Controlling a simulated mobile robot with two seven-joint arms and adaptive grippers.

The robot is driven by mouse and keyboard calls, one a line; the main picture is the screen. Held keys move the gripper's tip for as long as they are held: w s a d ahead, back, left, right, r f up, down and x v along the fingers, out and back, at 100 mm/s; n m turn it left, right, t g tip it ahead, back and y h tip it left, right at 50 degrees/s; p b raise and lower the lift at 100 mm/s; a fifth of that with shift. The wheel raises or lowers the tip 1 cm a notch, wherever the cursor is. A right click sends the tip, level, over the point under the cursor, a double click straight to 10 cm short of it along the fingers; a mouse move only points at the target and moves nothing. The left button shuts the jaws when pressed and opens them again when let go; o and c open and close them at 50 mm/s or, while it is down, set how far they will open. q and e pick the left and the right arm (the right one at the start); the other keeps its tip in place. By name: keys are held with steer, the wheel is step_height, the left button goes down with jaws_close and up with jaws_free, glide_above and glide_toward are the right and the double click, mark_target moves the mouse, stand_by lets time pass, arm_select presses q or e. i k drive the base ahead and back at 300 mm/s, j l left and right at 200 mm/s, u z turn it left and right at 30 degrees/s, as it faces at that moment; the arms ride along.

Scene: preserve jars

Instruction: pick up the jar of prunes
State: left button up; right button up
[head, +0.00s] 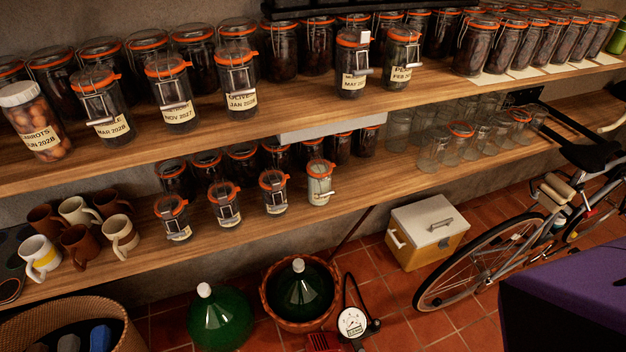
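Glass clip jars with orange seals stand on the upper shelf (300,116). Front labelled jars read MAR 2028 (103,103), NOV 2027 (172,95) and JAN 2028 (238,83). Two more front jars, one reading MAY (352,66) and one reading FEB (400,60), stand to their right. Their contents look dark. The name lines on these labels are partly hidden or too small, so I cannot tell which jar holds prunes. More dark-filled jars stand behind and at the right (475,48). Neither of my grippers is in view.
A white-lidded carrot jar (33,121) stands at the far left. The lower shelf (365,188) holds small jars, mugs (120,237) and empty glass jars (435,150). On the floor are green demijohns (220,318), a cooler box (427,230) and a bicycle (500,255). Something purple (565,300) fills the lower right.

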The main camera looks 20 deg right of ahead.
mark_target(320, 170)
steer(key=k+l, duration=0.1)
steer(key=l, duration=0.35)
steer(key=k+l+u, duration=0.1)
steer(key=l, duration=0.4)
steer(key=l+u, duration=0.15)
steer(key=l, duration=0.9)
steer(key=i+l, duration=0.15)
steer(key=i+l+u, duration=0.1)
steer(key=l, duration=0.3)
steer(key=i+l, duration=0.2)
steer(key=l, duration=0.1)
